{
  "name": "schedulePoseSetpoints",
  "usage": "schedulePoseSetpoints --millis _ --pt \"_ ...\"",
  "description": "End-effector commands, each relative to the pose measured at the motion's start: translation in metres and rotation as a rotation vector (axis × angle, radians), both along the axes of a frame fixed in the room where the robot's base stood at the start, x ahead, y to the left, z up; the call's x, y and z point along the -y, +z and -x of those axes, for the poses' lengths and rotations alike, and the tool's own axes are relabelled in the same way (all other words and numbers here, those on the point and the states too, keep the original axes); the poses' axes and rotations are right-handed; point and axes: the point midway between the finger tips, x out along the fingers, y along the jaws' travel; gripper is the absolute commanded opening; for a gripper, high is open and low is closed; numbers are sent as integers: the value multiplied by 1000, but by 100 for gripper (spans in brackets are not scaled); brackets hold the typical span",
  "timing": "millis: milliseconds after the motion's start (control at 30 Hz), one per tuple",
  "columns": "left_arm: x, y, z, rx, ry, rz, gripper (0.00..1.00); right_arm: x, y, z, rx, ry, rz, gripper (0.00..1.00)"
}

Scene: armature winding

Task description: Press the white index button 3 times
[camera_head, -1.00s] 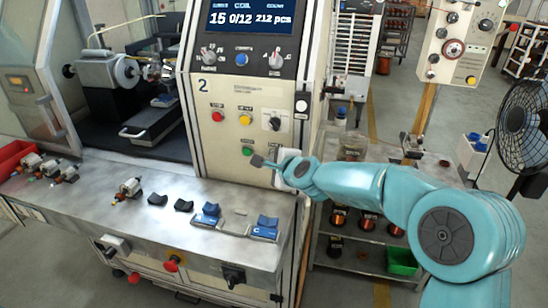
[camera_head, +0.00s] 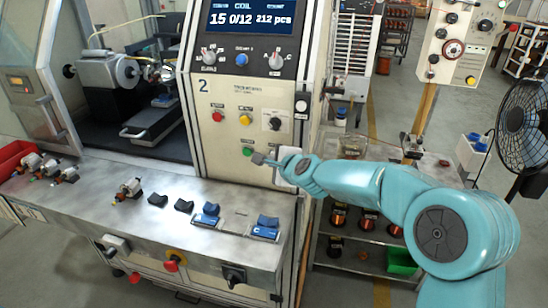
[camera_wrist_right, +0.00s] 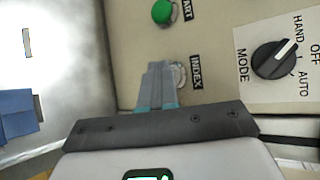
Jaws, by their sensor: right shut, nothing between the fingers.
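The white index button (camera_wrist_right: 180,76) shows in the right wrist view beside the INDEX label on the machine's beige panel. The fingers cover much of it. In the head view my arm hides it. My right gripper (camera_wrist_right: 159,68) is shut and empty, with its tips right at the button's left side. I cannot tell whether they touch it. In the head view the right gripper (camera_head: 258,158) is in front of the panel, just below and right of the green start button (camera_head: 247,152). My left gripper is not in view.
The mode knob (camera_wrist_right: 274,58) is right of the index button in the wrist view. Red (camera_head: 217,116) and yellow (camera_head: 244,119) buttons sit higher on the panel. A metal bench (camera_head: 150,225) with blue fixtures lies below.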

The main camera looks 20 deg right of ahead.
Motion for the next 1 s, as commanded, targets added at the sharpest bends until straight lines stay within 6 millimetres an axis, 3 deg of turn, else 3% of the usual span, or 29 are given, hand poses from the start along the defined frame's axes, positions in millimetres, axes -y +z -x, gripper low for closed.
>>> schedulePoseSetpoints --millis 367,1000 --pt "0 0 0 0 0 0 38 1 0 -1 2 -2 0 0" --pt "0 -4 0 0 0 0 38 -9 -1 14 1 -1 0 0"
